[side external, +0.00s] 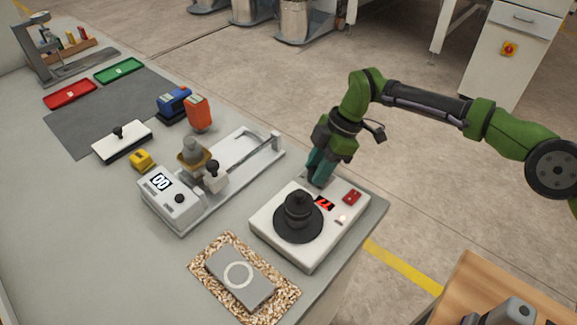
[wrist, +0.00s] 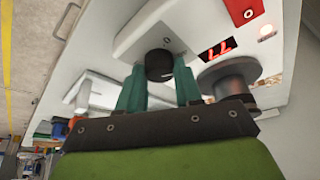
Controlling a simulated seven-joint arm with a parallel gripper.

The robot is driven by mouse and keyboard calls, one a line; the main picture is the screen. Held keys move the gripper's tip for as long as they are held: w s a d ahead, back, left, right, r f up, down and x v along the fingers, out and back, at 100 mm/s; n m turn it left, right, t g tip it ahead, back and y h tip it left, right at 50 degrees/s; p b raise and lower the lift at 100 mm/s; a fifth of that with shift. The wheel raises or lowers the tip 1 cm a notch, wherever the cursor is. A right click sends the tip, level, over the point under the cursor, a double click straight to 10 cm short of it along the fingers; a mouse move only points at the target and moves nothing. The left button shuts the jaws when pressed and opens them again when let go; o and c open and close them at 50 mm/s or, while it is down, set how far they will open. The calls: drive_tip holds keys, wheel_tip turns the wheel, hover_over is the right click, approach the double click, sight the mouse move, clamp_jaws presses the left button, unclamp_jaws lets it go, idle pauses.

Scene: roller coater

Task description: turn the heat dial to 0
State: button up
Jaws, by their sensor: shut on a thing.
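The heat dial (wrist: 160,65) is a black round knob with a pale mark, on the white hot-plate unit (side external: 275,222). My gripper (wrist: 160,84) has its two teal fingers on either side of the dial, shut on it. In the side view, my gripper (side external: 318,170) reaches down at the unit's back corner and hides the dial. A red display (side external: 324,203) on the unit is lit and seems to read 77; it also shows in the wrist view (wrist: 217,48). A black round plate with a dark stepped piece (side external: 298,208) is on top of the unit.
A red switch (side external: 351,196) and a small pale lamp (side external: 341,219) sit beside the display. The roller coater (side external: 232,165) stands to the left. A grey slab (side external: 262,292) on a speckled mat lies in front. The bench edge is close on the right.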

drive_tip(key=shift+n, duration=0.3)
drive_tip(key=o, duration=1)
drive_tip(key=v, duration=1.2)
drive_tip(key=shift+w, duration=0.15)
